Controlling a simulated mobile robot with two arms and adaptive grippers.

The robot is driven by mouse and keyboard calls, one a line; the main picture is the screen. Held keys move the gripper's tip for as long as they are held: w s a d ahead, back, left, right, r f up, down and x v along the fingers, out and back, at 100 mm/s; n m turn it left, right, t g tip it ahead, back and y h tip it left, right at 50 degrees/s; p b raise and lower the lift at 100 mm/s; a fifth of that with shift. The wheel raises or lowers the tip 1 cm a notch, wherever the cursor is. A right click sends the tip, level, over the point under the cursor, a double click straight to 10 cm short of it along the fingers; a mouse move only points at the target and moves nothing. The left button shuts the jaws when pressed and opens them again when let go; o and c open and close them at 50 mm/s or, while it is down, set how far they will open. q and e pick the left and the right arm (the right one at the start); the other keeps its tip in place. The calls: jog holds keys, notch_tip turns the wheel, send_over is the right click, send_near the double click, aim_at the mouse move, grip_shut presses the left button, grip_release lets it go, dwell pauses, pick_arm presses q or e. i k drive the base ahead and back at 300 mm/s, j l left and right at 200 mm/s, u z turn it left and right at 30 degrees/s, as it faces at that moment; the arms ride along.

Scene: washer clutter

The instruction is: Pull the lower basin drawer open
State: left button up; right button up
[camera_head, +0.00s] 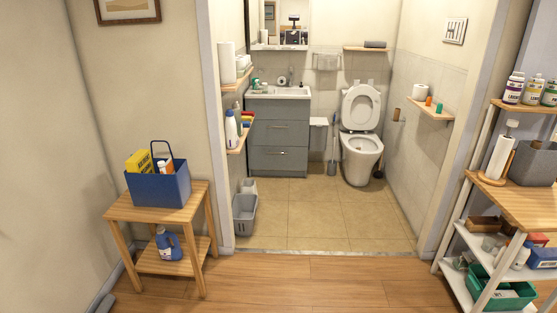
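The grey basin cabinet (279,137) stands against the back wall of the small bathroom, under a white basin (282,92). Its front shows stacked grey fronts with small handles. The lower drawer (279,160) looks shut, flush with the cabinet front. The upper drawer (280,133) above it also looks shut. Neither of my grippers shows in the head view. The cabinet is across the room, beyond the doorway.
The doorway between wood floor (310,280) and tiled floor (315,215) is clear. Grey baskets (244,214) stand just inside at left. A wooden side table (165,209) with a blue caddy (159,188) is left; a loaded shelf rack (520,200) is right. A toilet (361,145) stands beside the cabinet.

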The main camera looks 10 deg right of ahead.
aim_at(261, 158)
jog(key=i+l+z, duration=0.3)
jog(key=i, duration=0.15)
jog(key=i+z, duration=0.35)
jog(key=i+l+z, duration=0.15)
jog(key=i, duration=1.65)
jog(key=i+u, duration=0.1)
jog(key=i, duration=0.85)
jog(key=i+l, duration=0.1)
jog(key=i, duration=0.8)
jog(key=u, duration=0.05)
